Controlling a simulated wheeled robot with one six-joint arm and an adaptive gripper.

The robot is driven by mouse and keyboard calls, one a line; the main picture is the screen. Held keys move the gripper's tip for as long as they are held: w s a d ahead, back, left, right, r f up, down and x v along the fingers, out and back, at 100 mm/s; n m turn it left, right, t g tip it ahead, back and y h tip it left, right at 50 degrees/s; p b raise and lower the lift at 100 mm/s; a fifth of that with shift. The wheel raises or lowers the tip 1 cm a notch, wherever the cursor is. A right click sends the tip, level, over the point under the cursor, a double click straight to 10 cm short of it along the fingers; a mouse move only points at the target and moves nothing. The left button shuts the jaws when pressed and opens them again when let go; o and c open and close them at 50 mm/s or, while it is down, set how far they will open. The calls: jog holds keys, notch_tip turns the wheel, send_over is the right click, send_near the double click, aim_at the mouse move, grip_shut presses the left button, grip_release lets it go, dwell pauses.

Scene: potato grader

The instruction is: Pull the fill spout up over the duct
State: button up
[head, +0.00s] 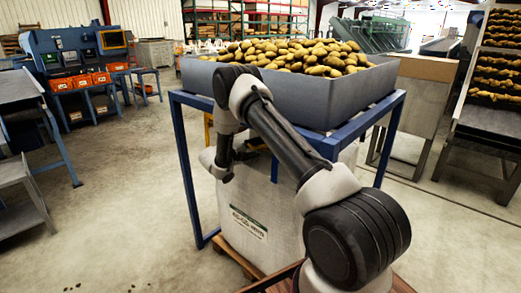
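A large white bulk bag (262,215) with a green-lettered label stands under a grey hopper (350,98) full of potatoes, inside a blue frame (186,170). The bag's fill spout and the duct cannot be made out; the hopper, the frame and my arm cover the area between bag top and hopper. My arm reaches up from the lower right and bends down in front of the bag's upper left. Its wrist end, with my gripper (250,152), is under the hopper edge, dark and mostly hidden. I cannot see whether its fingers are open or touching anything.
The bag stands on a wooden pallet (237,255). A blue machine with orange bins (80,80) is at the back left, and a grey bench (25,185) at the left edge. Potato racks (500,80) stand at the right. The concrete floor left of the frame is clear.

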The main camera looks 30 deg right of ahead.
jog(key=shift+x, duration=1.85)
jog(key=shift+c, duration=0.2)
grip_shut()
